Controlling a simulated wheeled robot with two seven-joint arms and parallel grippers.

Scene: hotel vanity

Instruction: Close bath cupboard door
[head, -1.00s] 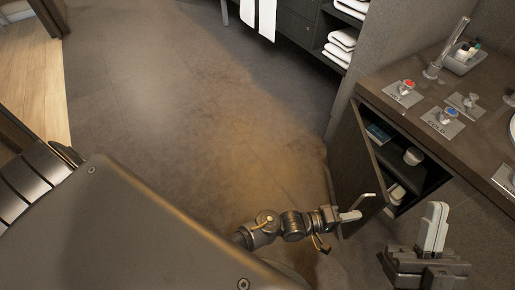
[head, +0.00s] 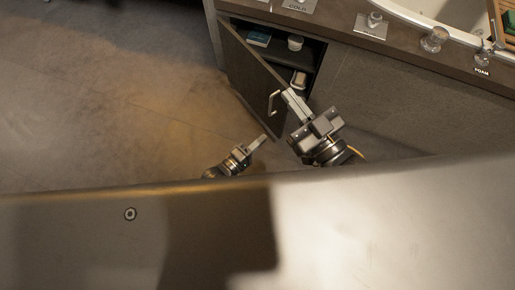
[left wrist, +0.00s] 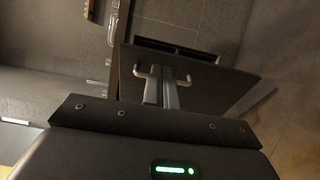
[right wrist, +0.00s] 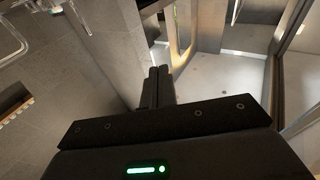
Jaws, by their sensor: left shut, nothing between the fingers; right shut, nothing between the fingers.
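The bath cupboard door (head: 258,82) stands open from the dark vanity, with a metal bar handle (head: 273,102) on its outer face. In the left wrist view the door (left wrist: 215,90) and its handle (left wrist: 185,80) lie straight ahead of the fingers. My left gripper (head: 261,139) is shut and empty, low near the door's bottom outer corner; contact with the door cannot be told. My right gripper (head: 287,94) is shut and empty, its tips beside the door's free edge and handle in the head view.
Inside the open cupboard are a teal box (head: 258,39), a white cup (head: 295,43) and a white item (head: 299,78). The counter (head: 335,30) above carries taps and a basin (head: 430,12). Open floor (head: 110,100) lies left of the door.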

